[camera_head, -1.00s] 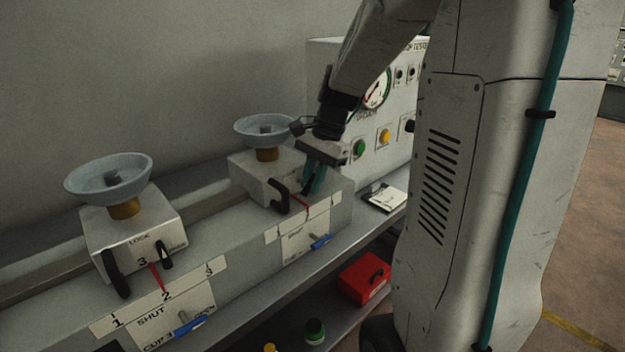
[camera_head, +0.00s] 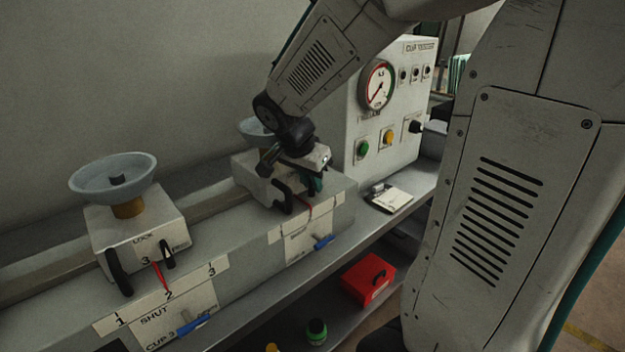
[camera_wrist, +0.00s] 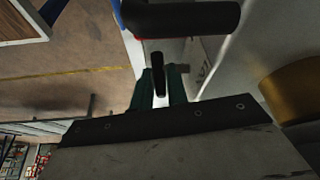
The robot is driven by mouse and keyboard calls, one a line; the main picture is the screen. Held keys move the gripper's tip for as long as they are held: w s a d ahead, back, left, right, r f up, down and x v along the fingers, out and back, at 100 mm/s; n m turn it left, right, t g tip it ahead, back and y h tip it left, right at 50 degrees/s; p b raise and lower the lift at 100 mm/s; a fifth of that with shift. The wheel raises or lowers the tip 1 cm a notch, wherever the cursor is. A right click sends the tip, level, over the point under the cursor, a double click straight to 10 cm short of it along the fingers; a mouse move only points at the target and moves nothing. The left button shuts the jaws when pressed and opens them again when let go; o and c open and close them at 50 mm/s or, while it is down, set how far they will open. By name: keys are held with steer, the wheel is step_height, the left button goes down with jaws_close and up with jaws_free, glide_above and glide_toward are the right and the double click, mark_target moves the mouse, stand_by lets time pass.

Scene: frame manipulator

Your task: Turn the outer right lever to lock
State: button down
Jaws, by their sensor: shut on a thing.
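The right cup unit (camera_head: 255,180) is a pale block with a dish on top, partly hidden by my arm. My gripper (camera_head: 316,187), with teal fingers, is at the right side of its front. In the wrist view my gripper (camera_wrist: 159,90) is shut on a small black lever (camera_wrist: 158,62), one finger on each side of it. This right lever is hidden in the head view. The unit's larger black left handle (camera_head: 281,197) stands just left of my fingers; a thick black bar, seemingly this handle (camera_wrist: 185,17), crosses the top of the wrist view. A red pointer (camera_head: 305,205) lies below.
The left cup unit (camera_head: 140,235) has a dish, a black handle and a small lever. Blue handles (camera_head: 323,242) stick out from the front plates. A gauge panel (camera_head: 385,105) stands behind at right. A red box (camera_head: 367,280) sits on the lower shelf.

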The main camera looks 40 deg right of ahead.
stand_by(0.4)
steer(key=c, duration=1.7)
jaws_free()
steer(key=v, duration=0.8)
steer(key=shift+a+f, duration=0.15)
steer(key=shift+a, duration=0.05)
